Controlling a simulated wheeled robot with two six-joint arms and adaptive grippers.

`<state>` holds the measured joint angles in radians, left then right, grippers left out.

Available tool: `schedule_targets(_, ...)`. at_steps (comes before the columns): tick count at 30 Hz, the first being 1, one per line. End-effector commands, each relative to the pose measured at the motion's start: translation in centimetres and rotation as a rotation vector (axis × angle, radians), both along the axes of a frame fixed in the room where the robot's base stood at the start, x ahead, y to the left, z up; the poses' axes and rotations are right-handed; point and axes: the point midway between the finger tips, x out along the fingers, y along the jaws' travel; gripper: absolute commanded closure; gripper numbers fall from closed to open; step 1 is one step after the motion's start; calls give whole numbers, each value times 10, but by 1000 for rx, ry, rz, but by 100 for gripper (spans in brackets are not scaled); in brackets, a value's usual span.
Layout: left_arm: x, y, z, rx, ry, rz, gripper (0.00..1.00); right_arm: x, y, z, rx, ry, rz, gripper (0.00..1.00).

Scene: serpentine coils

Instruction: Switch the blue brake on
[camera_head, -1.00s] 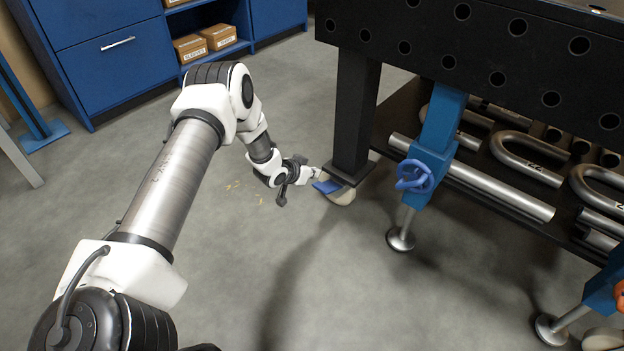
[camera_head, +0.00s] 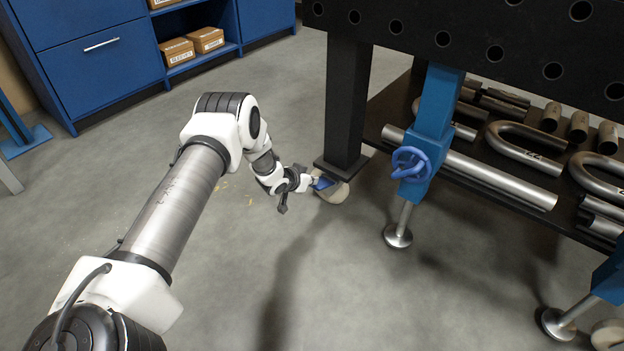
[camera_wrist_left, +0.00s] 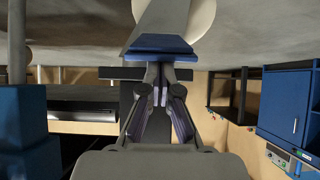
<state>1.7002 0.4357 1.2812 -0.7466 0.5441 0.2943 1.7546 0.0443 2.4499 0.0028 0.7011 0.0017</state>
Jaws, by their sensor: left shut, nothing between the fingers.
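The blue brake (camera_head: 322,184) is a small flat pedal on the cream caster wheel (camera_head: 336,194) under the black table leg (camera_head: 346,110). My left gripper (camera_head: 313,181) reaches it from the left, and its tips are at the pedal's outer edge. In the left wrist view, which appears upside down, the brake (camera_wrist_left: 161,43) lies across the wheel (camera_wrist_left: 190,15). The shut, empty fingertips (camera_wrist_left: 160,72) meet or nearly meet the pedal; I cannot tell if they press on it. My right gripper is not in view.
A blue levelling leg with a handwheel (camera_head: 411,163) stands right of the caster. Steel tubes and bends (camera_head: 470,165) lie on the table's lower shelf. A blue cabinet (camera_head: 95,50) stands at the back left. The grey floor in front of the caster is clear.

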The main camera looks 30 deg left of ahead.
Motion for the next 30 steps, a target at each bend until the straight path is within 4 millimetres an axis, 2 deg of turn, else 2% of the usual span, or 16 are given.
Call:
schedule_targets(3, -11, 1, -16, 0, 6, 1, 100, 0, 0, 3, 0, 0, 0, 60)
schedule_targets(9, -23, 2, -50, 1, 4, 1, 100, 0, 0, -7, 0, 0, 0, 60)
schedule_targets(20, -27, 2, -57, 1, 14, 1, 100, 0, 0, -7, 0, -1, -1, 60)
schedule_targets(23, -27, 1, -53, 1, 15, 1, 100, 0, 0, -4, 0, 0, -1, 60)
schedule_targets(26, -25, -1, -39, 1, 12, 0, 100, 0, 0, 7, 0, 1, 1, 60)
schedule_targets(30, -17, -7, -5, 3, -2, -2, 100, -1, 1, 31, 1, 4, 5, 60)
